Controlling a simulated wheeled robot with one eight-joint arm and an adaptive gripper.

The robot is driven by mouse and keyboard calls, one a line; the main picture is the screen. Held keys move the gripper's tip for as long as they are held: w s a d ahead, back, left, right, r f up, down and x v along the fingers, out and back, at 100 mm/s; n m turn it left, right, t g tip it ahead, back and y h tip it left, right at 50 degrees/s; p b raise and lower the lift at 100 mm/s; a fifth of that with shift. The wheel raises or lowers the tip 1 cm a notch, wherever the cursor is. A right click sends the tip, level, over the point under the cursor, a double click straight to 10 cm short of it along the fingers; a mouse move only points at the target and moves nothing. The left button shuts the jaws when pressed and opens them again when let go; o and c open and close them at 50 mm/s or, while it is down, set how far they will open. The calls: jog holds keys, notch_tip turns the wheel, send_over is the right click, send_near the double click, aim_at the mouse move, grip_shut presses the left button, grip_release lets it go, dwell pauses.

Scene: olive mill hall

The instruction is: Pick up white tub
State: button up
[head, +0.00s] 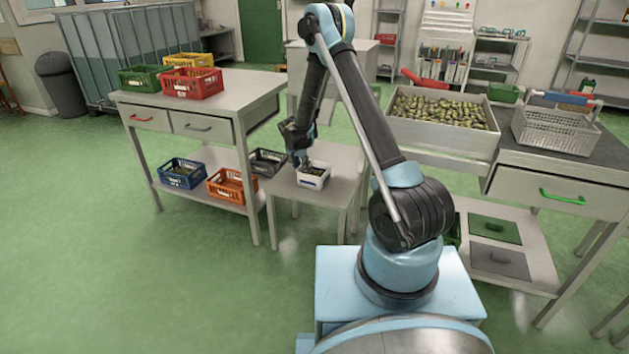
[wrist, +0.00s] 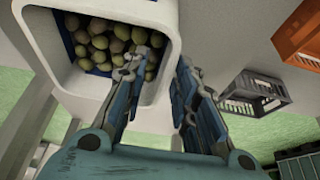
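The white tub (head: 313,182) stands upright on the low grey table in the head view, with green olives in it. In the wrist view, the tub (wrist: 170,18) fills the upper left, its thick pale rim around the olives (wrist: 105,42). My gripper (head: 303,163) is just above the tub, pointing down. In the wrist view, my gripper (wrist: 168,55) has its left finger over the olives and its right finger outside the rim, with the tub's right wall between them. A gap shows between the fingers. Whether either finger touches the wall is unclear.
A black crate (head: 268,162) is just left of the tub; an orange crate (head: 228,184) and a blue crate (head: 182,173) sit on the lower shelf. Red, green and yellow crates top the left bench. A large olive bin (head: 440,137) stands right, beyond my arm.

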jog(key=shift+a+x, duration=0.15)
jog(key=shift+x, duration=0.75)
jog(key=shift+a+x, duration=0.1)
jog(key=shift+x, duration=0.75)
jog(key=shift+d, duration=0.1)
grip_shut()
